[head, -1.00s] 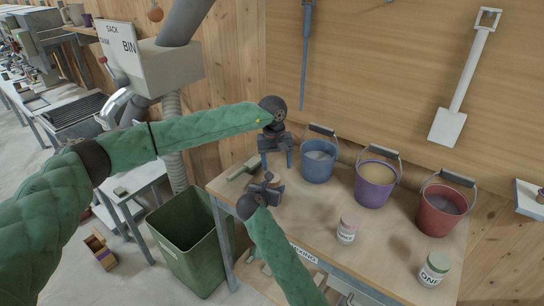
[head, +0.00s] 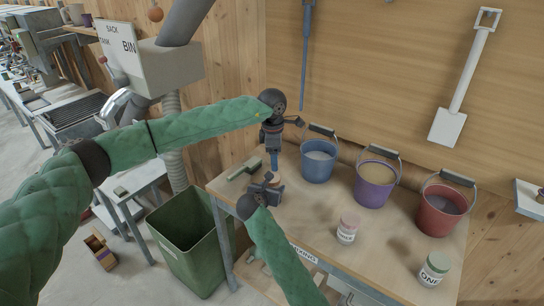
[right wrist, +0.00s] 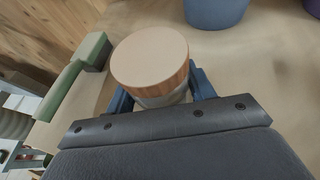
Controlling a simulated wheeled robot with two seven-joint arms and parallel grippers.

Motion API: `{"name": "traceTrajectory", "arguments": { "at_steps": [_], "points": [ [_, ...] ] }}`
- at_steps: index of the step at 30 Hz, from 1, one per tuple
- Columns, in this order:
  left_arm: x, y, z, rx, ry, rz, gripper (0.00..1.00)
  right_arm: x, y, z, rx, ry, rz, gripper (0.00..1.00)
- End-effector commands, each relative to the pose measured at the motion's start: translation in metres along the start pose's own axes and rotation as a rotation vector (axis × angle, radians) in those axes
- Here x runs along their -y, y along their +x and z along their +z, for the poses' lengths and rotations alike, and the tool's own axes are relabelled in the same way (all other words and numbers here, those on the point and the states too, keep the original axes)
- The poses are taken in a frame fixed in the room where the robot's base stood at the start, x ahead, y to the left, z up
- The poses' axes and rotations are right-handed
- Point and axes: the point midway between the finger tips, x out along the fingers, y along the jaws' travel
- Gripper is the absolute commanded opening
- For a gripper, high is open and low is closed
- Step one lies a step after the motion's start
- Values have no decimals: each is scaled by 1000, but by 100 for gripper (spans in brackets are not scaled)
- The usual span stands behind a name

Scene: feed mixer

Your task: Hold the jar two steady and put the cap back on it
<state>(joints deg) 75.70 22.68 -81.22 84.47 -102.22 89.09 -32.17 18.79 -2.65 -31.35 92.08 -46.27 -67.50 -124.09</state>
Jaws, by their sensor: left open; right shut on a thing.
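Jar two (right wrist: 165,98) is pale and stands upright between the blue fingers of my right gripper (right wrist: 162,94), which is shut on it. The cap (right wrist: 150,60), with a flat cream top and an orange-brown side, rests on the jar's mouth in the right wrist view. I cannot tell how tight it is. In the head view my right gripper (head: 270,187) is low at the bench's left end, partly hiding the jar. My left gripper (head: 274,163) is open, pointing down just above the cap; its fingers overlap edge-on, and it is not visible in the right wrist view.
A blue bucket (head: 319,163), a purple bucket (head: 373,186) and a red bucket (head: 440,213) line the bench's back. A pink-lidded jar (head: 347,229) and a green-lidded jar (head: 433,270) stand in front. A green-handled brush (head: 243,172) lies left of the jar. A green bin (head: 187,245) stands below.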

Motion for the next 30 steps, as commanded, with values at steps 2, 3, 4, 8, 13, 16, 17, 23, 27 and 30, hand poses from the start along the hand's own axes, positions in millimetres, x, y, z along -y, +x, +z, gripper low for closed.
{"name": "traceTrajectory", "arguments": {
  "at_steps": [2, 3, 4, 8, 13, 16, 17, 23, 27, 30],
  "points": [
    [0, -1, 0, -3, -112, 1, 62, 0, 0, 0, 0, 0, 0, 0],
    [0, -1, -1, -4, -170, 1, 62, 0, 0, 0, 0, 0, 0, 0],
    [0, -2, -1, -5, -216, 2, 62, 0, 0, 0, 0, 0, 0, 0],
    [0, -2, -2, -10, -407, 4, 62, 0, 0, 0, 0, 0, 0, 0],
    [0, -3, -3, -18, -658, 7, 62, 0, 0, 0, 0, 0, 0, 0],
    [0, -3, -4, -23, -804, 10, 62, 0, 0, 0, 0, 0, 0, 0],
    [0, -3, -4, -24, -849, 11, 62, 0, 0, 0, 0, 0, 0, 0],
    [1, -3, -6, -31, -1143, 18, 62, 0, 0, 0, 0, 0, 0, 0],
    [1, -3, -7, -35, -1351, 25, 62, 0, 0, 0, 0, 0, 0, 0],
    [1, -3, -8, -37, -1498, 30, 62, 0, 0, 0, 0, 0, 0, 0]
  ]
}}
